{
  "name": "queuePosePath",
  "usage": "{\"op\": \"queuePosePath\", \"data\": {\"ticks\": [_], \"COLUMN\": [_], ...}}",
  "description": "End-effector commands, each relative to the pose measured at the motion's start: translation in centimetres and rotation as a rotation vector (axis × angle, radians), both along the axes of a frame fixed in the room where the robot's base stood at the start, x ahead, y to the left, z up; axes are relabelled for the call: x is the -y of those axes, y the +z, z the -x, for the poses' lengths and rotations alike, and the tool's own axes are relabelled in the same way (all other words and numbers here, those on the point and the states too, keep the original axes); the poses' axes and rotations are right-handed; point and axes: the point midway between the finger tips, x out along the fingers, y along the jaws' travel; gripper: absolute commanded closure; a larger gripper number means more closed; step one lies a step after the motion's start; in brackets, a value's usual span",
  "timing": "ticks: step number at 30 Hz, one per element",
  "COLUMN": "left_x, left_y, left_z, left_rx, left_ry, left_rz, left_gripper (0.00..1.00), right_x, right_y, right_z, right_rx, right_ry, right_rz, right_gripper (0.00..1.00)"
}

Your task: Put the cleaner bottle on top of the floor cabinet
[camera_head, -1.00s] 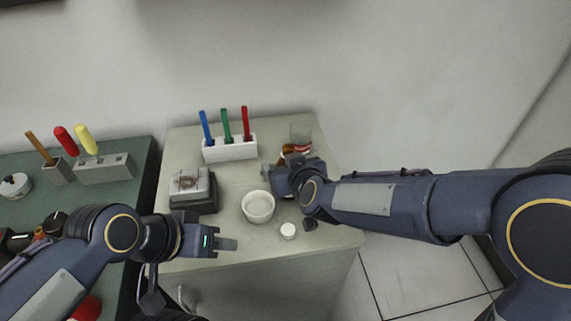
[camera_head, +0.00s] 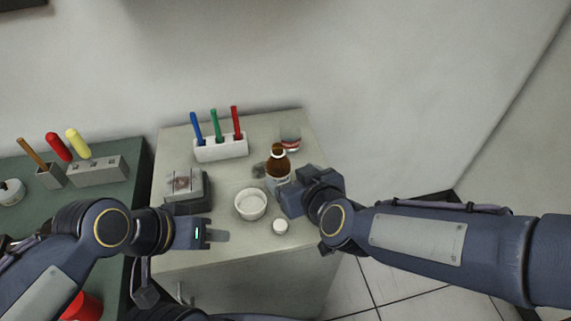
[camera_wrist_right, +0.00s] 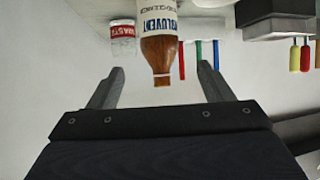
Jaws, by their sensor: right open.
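The cleaner bottle (camera_head: 278,163), brown with a white-and-blue label, stands upright on top of the light floor cabinet (camera_head: 225,175). In the right wrist view the bottle (camera_wrist_right: 159,50) appears upside down, beyond and between the fingertips, with a gap on both sides. My right gripper (camera_wrist_right: 160,75) is open and empty. In the head view it (camera_head: 285,196) is just right of and in front of the bottle, hiding its lower right part. My left gripper (camera_head: 222,236) is over the cabinet's front left edge, empty; its finger gap is not visible.
A white bowl (camera_head: 251,204), a white cap (camera_head: 280,226), a rack with pens (camera_head: 221,149), a grey box (camera_head: 187,188) and a labelled jar (camera_head: 290,138) share the cabinet top. A green table (camera_head: 110,199) stands left.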

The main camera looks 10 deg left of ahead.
Motion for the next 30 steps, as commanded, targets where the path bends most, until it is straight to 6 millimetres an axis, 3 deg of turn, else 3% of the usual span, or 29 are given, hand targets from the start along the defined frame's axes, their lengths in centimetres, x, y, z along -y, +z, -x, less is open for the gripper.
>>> {"op": "queuePosePath", "data": {"ticks": [11, 14, 17, 20, 24, 27, 30], "left_x": [0.0, 0.0, 0.0, 0.0, 0.0, 0.0, 0.0], "left_y": [0.4, 0.4, 0.4, 0.4, 0.4, 0.4, 0.4], "left_z": [0.0, 0.0, 0.0, 0.0, 0.0, 0.0, 0.0], "left_rx": [0.000, 0.000, 0.000, 0.000, 0.000, 0.000, 0.000], "left_ry": [0.000, 0.000, 0.000, 0.000, 0.000, 0.000, 0.000], "left_rz": [0.000, 0.000, 0.000, 0.000, 0.000, 0.000, 0.000], "left_gripper": [0.64, 0.64, 0.64, 0.64, 0.64, 0.64, 0.64], "right_x": [0.6, 1.7, 4.6, 9.5, 17.4, 22.1, 25.5], "right_y": [0.4, 0.9, 1.9, 3.0, 3.1, 2.1, 0.8], "right_z": [0.7, 0.5, 0.4, 1.2, 4.7, 8.1, 11.3], "right_rx": [-0.002, -0.030, -0.111, -0.228, -0.390, -0.494, -0.582], "right_ry": [-0.001, -0.008, -0.026, -0.059, -0.156, -0.269, -0.394], "right_rz": [-0.001, -0.031, -0.106, -0.198, -0.259, -0.250, -0.225], "right_gripper": [0.27, 0.27, 0.27, 0.27, 0.27, 0.27, 0.27]}}
